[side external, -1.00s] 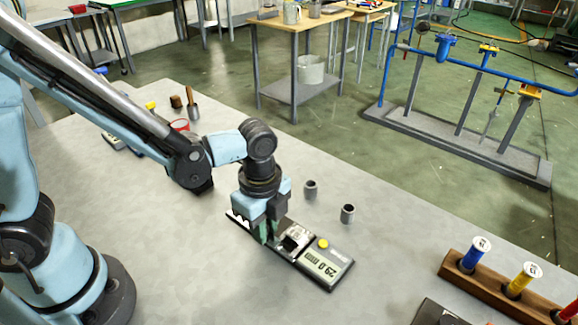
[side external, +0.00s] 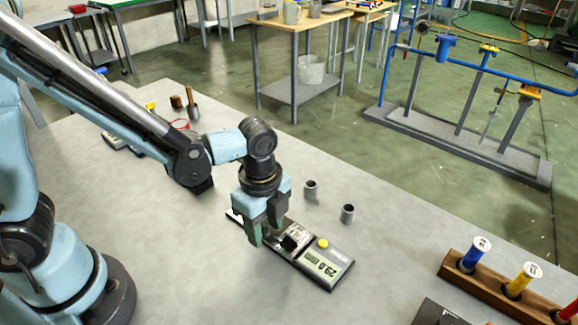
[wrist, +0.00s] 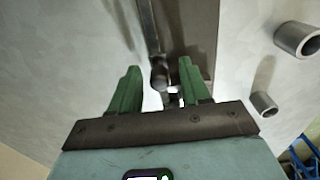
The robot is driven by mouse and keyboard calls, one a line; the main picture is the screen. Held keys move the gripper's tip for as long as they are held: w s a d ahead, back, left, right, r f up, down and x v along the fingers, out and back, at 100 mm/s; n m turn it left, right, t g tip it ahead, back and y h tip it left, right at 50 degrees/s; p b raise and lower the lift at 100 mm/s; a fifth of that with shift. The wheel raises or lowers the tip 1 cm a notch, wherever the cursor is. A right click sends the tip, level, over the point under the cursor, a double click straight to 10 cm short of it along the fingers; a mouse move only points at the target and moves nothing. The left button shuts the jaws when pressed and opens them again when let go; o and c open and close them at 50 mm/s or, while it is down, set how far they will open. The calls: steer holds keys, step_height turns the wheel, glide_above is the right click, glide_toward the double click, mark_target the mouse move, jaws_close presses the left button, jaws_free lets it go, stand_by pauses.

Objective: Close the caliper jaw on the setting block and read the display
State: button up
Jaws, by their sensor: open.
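The caliper (side external: 340,272) is a long dark instrument lying on the grey bench, with a yellow button (side external: 322,244) and a lit display (side external: 322,263). The display appears to read 29.0 mm, seen upside down. A pale metallic piece and a dark piece sit on its middle; I cannot tell which is the setting block. My gripper (side external: 265,226) is open over the caliper's far-left part, its green fingers spread and hiding some of it. In the wrist view, a metal rod with a rounded knob (wrist: 159,76) shows between my fingertips (wrist: 160,68), with a gap on each side.
Two small grey cylinders (side external: 310,190) (side external: 347,213) stand behind the caliper. A dark device (side external: 437,313) is at the front edge of view.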

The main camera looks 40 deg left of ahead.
steer(key=shift+r, duration=3.35)
steer(key=shift+a, duration=0.1)
steer(key=shift+a+r+n, duration=0.25)
steer(key=shift+a+n, duration=0.05)
steer(key=shift+n, duration=0.2)
steer(key=a+r+n+t, duration=0.2)
steer(key=a+n+t, duration=0.1)
steer(key=a+n, duration=0.3)
steer(key=s+a+r+n+t, duration=0.1)
steer(key=a+r+n+t, duration=0.2)
steer(key=n, duration=0.8)
steer(key=a+t, duration=0.1)
steer(key=a, duration=0.1)
steer(key=shift+a, duration=0.4)
